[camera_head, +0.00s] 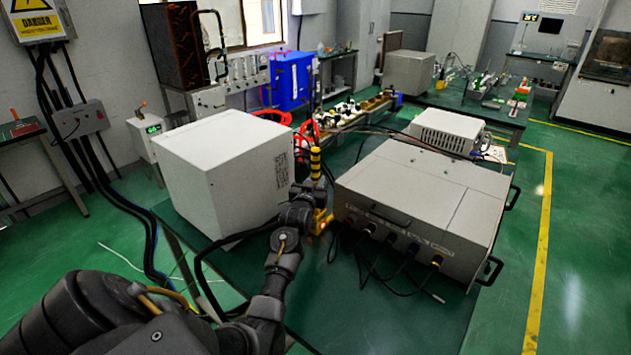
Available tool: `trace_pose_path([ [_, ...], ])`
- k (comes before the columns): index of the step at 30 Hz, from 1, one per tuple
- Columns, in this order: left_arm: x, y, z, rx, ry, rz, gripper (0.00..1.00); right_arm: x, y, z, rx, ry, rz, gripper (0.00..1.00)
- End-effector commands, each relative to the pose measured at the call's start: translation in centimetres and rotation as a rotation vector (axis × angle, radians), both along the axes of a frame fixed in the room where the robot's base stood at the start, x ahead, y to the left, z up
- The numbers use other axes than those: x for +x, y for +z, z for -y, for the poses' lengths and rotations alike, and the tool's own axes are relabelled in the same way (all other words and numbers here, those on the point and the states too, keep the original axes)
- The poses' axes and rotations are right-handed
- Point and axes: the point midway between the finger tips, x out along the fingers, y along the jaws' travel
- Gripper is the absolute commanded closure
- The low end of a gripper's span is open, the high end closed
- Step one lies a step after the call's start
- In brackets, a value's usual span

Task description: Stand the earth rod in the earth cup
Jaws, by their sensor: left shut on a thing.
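The earth rod (315,163), with yellow and black bands, stands roughly upright between the white box and the grey equipment case. My left arm reaches in from the lower left. My left gripper (312,207) is at the lower end of the bands and is shut on the rod; its fingers are small and partly hidden. A yellow piece (322,221) shows right beside the gripper, low down. I cannot tell whether it is the earth cup or whether the rod's foot is in it. My right gripper is not in view.
The white box (225,170) stands close on the left of the gripper, the grey case (420,205) close on the right. Black cables (375,265) hang from the case's front onto the green table (350,315). The table's front part is mostly clear.

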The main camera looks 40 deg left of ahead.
Motion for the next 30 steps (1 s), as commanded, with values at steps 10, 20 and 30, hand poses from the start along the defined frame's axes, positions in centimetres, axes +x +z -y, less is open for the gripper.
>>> trace_pose_path([
  [10, 0.0, -0.2, 0.0, 0.001, 0.0, 0.002, 1.0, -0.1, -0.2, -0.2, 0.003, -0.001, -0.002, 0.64],
  [20, 0.0, -0.4, 0.0, 0.001, 0.0, 0.001, 1.0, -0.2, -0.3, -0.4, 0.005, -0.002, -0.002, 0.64],
  [30, 0.0, -1.1, 0.0, 0.001, 0.0, 0.001, 1.0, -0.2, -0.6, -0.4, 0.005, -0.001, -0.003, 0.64],
])
